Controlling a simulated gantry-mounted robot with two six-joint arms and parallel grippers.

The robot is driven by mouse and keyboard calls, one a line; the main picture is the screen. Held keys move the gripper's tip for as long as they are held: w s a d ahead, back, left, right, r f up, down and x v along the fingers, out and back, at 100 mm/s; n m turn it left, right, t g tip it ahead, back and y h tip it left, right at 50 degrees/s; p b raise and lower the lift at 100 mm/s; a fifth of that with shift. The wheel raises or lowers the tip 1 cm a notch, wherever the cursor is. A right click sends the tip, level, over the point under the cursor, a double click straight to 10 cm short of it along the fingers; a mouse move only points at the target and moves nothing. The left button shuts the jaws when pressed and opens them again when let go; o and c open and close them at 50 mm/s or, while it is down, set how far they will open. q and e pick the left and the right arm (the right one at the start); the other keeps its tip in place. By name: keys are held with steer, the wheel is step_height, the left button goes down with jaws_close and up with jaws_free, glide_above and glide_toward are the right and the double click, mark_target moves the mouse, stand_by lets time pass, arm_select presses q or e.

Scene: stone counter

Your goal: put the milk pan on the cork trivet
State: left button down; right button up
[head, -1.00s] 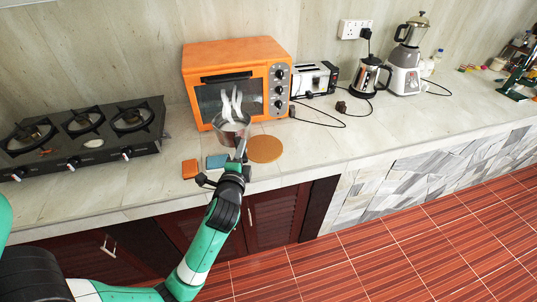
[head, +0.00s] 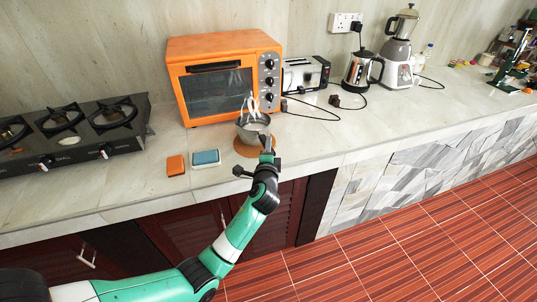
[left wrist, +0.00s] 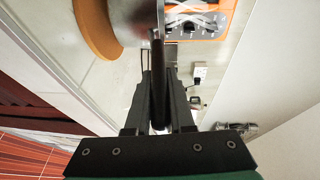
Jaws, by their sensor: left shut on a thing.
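The grey metal milk pan (head: 252,130), with white wisps rising from it, is upright over the round cork trivet (head: 239,150) in the head view. The trivet's rim shows below and to the left of the pan; I cannot tell whether the pan touches it. My left gripper (head: 266,160) is shut on the pan's handle from the front. In the left wrist view the gripper (left wrist: 158,75) holds the dark handle, with the pan (left wrist: 130,14) and trivet (left wrist: 95,30) beyond it. My right gripper is out of view.
An orange oven (head: 220,85) stands close behind the pan. A blue sponge-like block (head: 206,157) and an orange block (head: 175,165) lie left of the trivet. A gas stove (head: 75,130) is further left; a toaster (head: 306,73) and kettle (head: 360,68) stand right. Counter right of the trivet is clear.

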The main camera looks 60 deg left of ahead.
arm_select(q)
steer(key=shift+s+f, duration=0.1)
steer(key=shift+f, duration=0.85)
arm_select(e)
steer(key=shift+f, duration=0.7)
arm_select(q)
steer(key=shift+f+b, duration=0.1)
steer(key=shift+b, duration=0.2)
steer(key=c, duration=1.2)
jaws_free()
steer(key=shift+f, duration=0.25)
steer(key=shift+c, duration=0.2)
steer(key=o, duration=0.5)
steer(key=shift+c, duration=0.2)
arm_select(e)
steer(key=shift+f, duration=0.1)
arm_select(q)
steer(key=shift+r, duration=0.1)
